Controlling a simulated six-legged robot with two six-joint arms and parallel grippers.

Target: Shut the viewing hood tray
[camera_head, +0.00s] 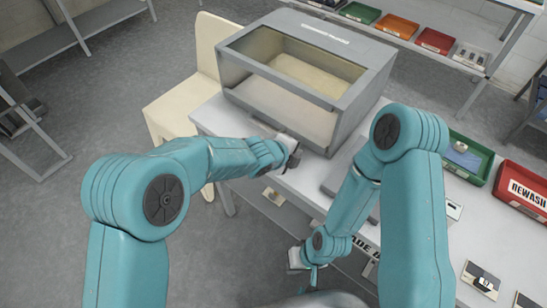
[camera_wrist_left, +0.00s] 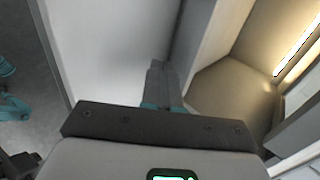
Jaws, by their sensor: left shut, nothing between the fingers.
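The viewing hood (camera_head: 345,52) is a grey box with a glazed sloping top and an open front, standing on the bench. A pale floor panel (camera_head: 285,108) shows inside its front opening. I cannot tell which part is the tray or how far out it is. My left gripper (camera_head: 294,157) is shut and empty, low at the hood's front edge. In the left wrist view its fingers (camera_wrist_left: 157,85) are together, close to the hood's grey frame; contact is unclear. My right gripper (camera_head: 302,262) hangs low by the bench's front edge; its fingers are too small to judge.
The white bench (camera_head: 500,250) carries a green tray (camera_head: 467,158) and a red REWASH bin (camera_head: 525,190) at right. A cream chair (camera_head: 180,105) stands left of the hood. A shelf with several coloured trays, including an orange one (camera_head: 397,26), is behind. Open floor lies at left.

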